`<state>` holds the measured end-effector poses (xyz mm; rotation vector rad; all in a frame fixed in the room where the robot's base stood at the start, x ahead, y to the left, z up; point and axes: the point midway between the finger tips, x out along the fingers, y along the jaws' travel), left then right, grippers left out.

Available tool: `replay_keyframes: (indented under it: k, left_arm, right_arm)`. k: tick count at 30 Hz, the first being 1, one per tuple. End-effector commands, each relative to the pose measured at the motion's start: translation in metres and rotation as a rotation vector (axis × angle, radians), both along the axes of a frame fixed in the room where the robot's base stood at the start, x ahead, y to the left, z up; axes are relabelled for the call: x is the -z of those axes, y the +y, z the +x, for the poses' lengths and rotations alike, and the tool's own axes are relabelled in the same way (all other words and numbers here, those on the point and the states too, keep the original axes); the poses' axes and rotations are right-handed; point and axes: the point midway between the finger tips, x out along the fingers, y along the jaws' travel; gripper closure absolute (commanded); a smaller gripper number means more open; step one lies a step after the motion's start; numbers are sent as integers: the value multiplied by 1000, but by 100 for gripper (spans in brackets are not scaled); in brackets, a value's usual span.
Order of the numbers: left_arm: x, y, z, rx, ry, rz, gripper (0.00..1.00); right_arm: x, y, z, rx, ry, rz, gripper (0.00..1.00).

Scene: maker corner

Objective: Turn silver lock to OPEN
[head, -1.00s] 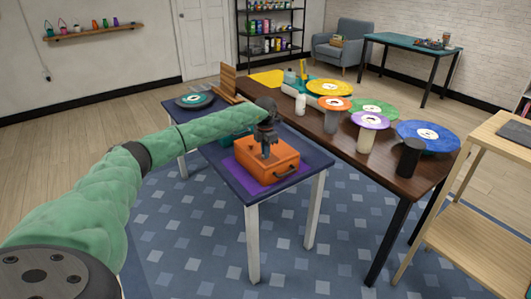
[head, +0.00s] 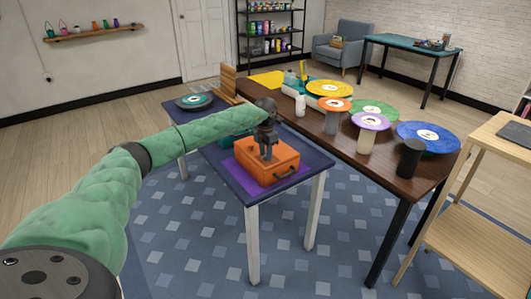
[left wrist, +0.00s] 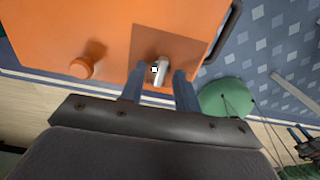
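An orange box (head: 281,172) with a dark handle on its front stands on a purple mat on the small dark blue table. In the left wrist view, the silver lock (left wrist: 161,72) stands up from a brownish plate on the box's orange top (left wrist: 50,25). My left gripper (head: 267,156) points down over the box. In the left wrist view its two fingers (left wrist: 160,78) are apart, one on each side of the silver lock, with gaps visible. The lock's markings cannot be read.
An orange knob (left wrist: 82,66) stands on the box top left of the lock. A teal object (head: 232,138) lies behind the box. A long brown table (head: 340,140) with coloured discs on stands runs close to the right.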

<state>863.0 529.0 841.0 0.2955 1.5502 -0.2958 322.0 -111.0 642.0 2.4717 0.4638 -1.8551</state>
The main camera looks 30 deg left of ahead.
Motion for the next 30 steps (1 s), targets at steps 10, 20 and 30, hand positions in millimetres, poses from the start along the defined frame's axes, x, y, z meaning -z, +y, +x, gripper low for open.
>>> replay_keyframes:
  k: [10,20,30]
  left_arm:
    - [-34,0,1,0,-3,0,68]
    - [-74,1,1,0,-1,0,68]
    - [-78,1,0,0,0,0,68]
  right_arm:
    - [13,7,2,-6,-19,18,64]
    - [22,21,8,-17,-53,48,64]
    - [24,21,10,-17,-55,47,64]
